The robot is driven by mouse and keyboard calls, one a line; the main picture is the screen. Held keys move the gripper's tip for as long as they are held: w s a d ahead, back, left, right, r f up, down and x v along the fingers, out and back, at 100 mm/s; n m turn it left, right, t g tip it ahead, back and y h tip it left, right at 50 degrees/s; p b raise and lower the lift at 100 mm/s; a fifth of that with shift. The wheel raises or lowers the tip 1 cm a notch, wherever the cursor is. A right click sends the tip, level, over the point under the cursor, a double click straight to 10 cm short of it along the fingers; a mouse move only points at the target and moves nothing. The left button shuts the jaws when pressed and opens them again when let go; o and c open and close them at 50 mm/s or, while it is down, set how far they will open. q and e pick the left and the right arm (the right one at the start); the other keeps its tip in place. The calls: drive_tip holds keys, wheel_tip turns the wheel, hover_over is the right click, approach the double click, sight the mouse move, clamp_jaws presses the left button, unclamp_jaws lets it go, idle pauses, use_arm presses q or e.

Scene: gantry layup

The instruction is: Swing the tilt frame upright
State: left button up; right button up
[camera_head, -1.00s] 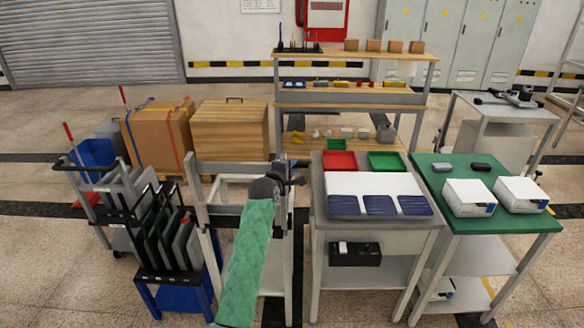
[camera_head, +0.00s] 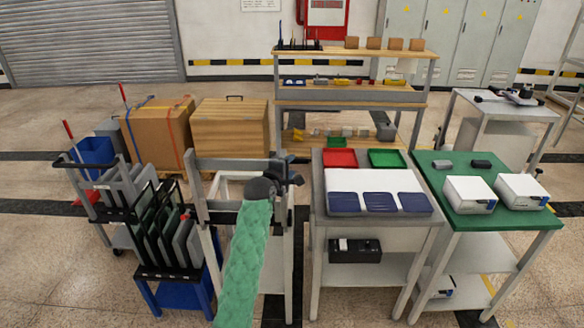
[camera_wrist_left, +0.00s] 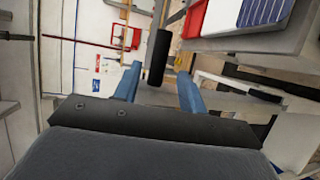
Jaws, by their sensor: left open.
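A pale grey stand with a frame (camera_head: 235,167) stands left of centre in the head view. A wide crossbar spans its top. I cannot tell the frame's exact tilt, as my arm covers part of it. My left gripper (camera_head: 294,181) is at the right end of this frame, its arm in a green sleeve. In the left wrist view the blue fingers (camera_wrist_left: 157,88) are open, and a black cylindrical bar (camera_wrist_left: 158,55) shows between them. I cannot tell whether they touch it. My right gripper is not in view.
A grey table (camera_head: 318,193) with red and green bins and blue panels stands right of the frame. A green-topped table (camera_head: 435,185) is beyond it. A rack of dark panels (camera_head: 160,225) on a blue base stands close on the left.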

use_arm(q)
drive_tip(key=b+v, duration=0.1)
drive_tip(key=v, duration=0.4)
drive_tip(key=shift+s+a+r, duration=0.15)
drive_tip(key=shift+s, duration=0.25)
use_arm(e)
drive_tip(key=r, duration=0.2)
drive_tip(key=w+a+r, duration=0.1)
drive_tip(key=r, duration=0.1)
